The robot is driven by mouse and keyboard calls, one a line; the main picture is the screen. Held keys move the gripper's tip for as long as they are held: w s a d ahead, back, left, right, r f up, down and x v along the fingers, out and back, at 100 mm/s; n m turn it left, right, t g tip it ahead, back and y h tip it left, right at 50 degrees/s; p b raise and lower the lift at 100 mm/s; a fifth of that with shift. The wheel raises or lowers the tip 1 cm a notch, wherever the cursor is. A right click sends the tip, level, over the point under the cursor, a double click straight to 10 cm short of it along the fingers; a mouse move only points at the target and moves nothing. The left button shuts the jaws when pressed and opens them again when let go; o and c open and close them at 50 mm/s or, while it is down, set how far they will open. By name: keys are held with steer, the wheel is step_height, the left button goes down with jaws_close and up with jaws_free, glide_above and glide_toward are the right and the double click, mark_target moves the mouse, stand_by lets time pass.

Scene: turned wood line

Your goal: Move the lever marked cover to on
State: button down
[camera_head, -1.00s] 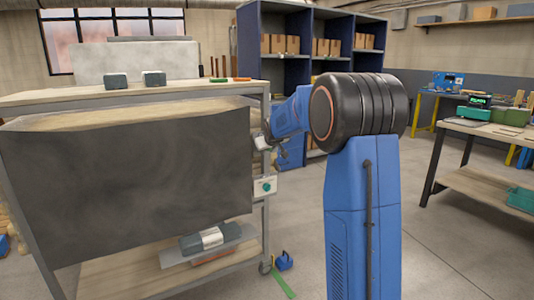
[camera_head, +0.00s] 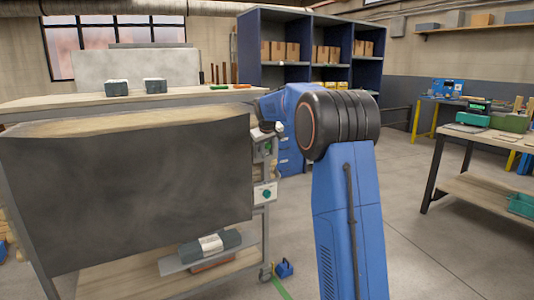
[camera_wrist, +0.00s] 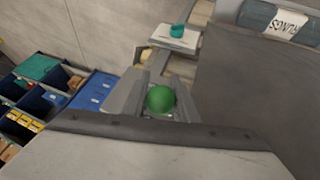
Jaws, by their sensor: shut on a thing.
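A green ball knob (camera_wrist: 160,99), seemingly the end of a lever, shows in the middle of the wrist view. My gripper (camera_wrist: 158,92) is at it, with grey finger-like parts on both sides, and is shut on it. In the head view, my gripper (camera_head: 270,128) is at the right edge of the dark panel, partly hidden by my arm. Just below it is a small grey box (camera_head: 262,148) with a green spot. No cover or on marking is readable, and the lever's position cannot be told.
A pale box with a teal knob (camera_head: 265,193) sits lower on the cart's right post, and also shows in the wrist view (camera_wrist: 174,37). The dark panel (camera_head: 130,195) fills the cart's front. A blue shelf unit (camera_head: 247,50) stands behind.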

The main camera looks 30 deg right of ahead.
steer(key=shift+w+r, duration=0.1)
steer(key=shift+r, duration=0.05)
steer(key=c, duration=1.4)
jaws_free()
steer(key=shift+c, duration=0.2)
steer(key=v, duration=1.7)
steer(key=shift+a+r, duration=0.1)
steer(key=s+a+f+y, duration=0.15)
steer(key=s+a, duration=0.25)
steer(key=s, duration=0.5)
steer(key=s+a+f, duration=0.3)
steer(key=s+a, duration=0.1)
steer(key=s, duration=0.4)
steer(key=s+a+f, duration=0.3)
steer(key=s+a, duration=0.1)
steer(key=s, duration=0.5)
steer(key=s+a+f, duration=0.3)
steer(key=s+f, duration=0.6)
steer(key=s, duration=0.3)
steer(key=s+a+f+g+y, duration=0.1)
steer(key=s+a+f, duration=0.2)
steer(key=s+f, duration=0.7)
steer(key=shift+s, duration=1.2)
